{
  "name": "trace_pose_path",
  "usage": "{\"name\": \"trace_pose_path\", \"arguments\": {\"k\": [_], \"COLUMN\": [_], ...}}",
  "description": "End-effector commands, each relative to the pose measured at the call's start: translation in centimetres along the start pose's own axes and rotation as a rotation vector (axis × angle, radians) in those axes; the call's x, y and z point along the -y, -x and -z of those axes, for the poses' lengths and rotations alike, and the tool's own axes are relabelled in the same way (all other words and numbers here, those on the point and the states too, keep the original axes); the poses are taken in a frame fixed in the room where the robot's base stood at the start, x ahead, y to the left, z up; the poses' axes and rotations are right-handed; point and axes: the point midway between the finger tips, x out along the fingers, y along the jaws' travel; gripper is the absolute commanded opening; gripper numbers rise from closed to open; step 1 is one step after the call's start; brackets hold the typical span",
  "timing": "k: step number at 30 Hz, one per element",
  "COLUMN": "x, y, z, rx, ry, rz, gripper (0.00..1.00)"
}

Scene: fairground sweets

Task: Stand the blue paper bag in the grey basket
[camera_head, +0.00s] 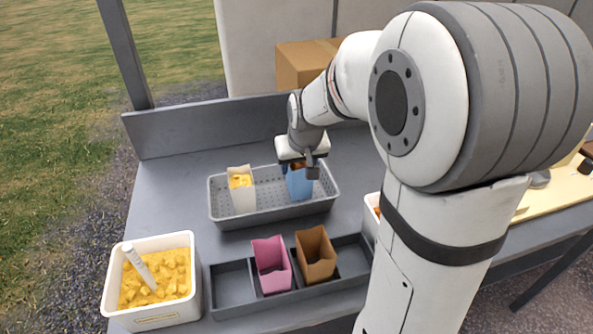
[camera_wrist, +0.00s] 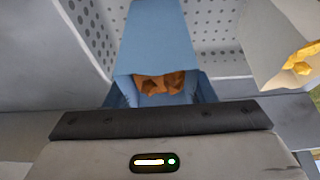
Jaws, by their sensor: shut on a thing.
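The blue paper bag (camera_head: 299,184) is upright in the right part of the grey basket (camera_head: 270,212), with brown-orange pieces inside. My gripper (camera_head: 302,166) is above the basket and shut on the bag's top. In the wrist view the bag (camera_wrist: 155,40) shows its open mouth and brown contents close to the gripper's dark edge (camera_wrist: 160,120). The perforated basket wall (camera_wrist: 80,35) shows behind it. Whether the bag's base touches the basket floor cannot be told.
A white bag of yellow pieces (camera_head: 242,198) stands at the basket's left. In front, a dark divided tray (camera_head: 232,289) holds a pink bag (camera_head: 271,263) and a brown bag (camera_head: 316,255). A white tub (camera_head: 196,290) of yellow pieces with a scoop stands front left.

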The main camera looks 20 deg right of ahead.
Motion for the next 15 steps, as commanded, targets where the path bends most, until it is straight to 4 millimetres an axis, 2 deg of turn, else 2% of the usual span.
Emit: {"name": "trace_pose_path", "arguments": {"k": [4, 15], "x": [-0.1, -0.1], "y": [-1.6, -2.0], "z": [-0.7, -0.8], "rx": [0.002, 0.000], "ry": [-0.001, -0.003], "rz": [0.000, -0.001], "gripper": [0.18, 0.18]}}
